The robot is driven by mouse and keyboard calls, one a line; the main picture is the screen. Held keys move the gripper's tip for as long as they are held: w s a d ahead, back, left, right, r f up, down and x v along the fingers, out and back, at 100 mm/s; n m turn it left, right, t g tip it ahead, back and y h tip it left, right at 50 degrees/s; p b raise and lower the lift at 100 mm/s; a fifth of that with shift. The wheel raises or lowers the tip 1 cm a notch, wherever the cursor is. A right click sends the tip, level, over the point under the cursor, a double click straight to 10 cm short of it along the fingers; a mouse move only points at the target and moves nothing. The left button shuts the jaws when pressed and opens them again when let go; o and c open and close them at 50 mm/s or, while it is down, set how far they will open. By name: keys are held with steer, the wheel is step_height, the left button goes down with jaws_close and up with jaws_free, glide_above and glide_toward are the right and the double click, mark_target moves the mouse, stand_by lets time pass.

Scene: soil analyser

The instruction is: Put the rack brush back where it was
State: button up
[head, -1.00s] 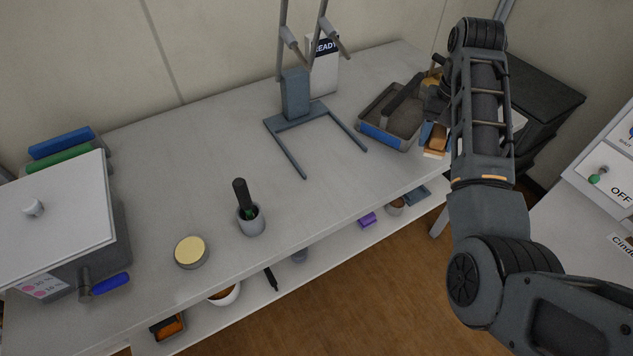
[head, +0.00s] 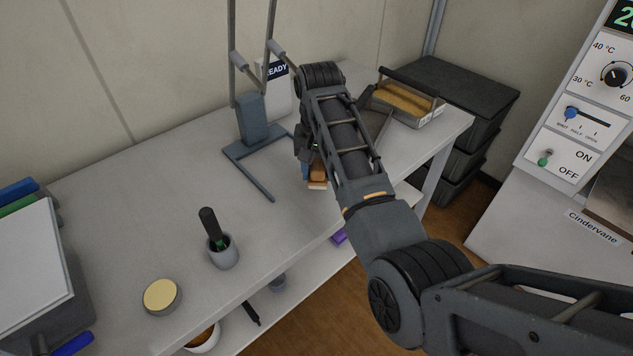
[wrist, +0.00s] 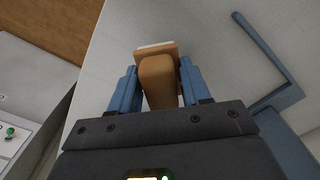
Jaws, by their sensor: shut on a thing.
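The rack brush (head: 317,178) is a brown block with a pale edge. In the wrist view the brush (wrist: 157,82) sits between the two blue fingers of my gripper (wrist: 156,78), which is shut on it. In the head view my gripper (head: 309,166) is over the bench, just right of the grey stand (head: 251,122), and partly hidden by my arm. The brush is over the white bench top (wrist: 205,25); I cannot tell whether it touches it. The stand's blue-grey foot (wrist: 265,50) shows to the right in the wrist view.
A tray of tan material (head: 405,100) stands at the bench's far right end. A dark pan (head: 376,124) is partly behind my arm. A mortar with pestle (head: 222,250) and a round tin (head: 162,297) stand at the front left.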

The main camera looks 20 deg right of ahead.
mark_target(317, 184)
steer(key=shift+a+f, duration=0.15)
steer(key=shift+f, duration=2)
steer(key=o, duration=0.9)
steer(key=shift+f, duration=0.1)
steer(key=shift+o, duration=0.2)
step_height(317, 184, up, 11)
steer(key=shift+w+r+p, duration=0.1)
steer(key=shift+p, duration=0.25)
steer(key=shift+r+p, duration=0.4)
steer(key=shift+r, duration=0.15)
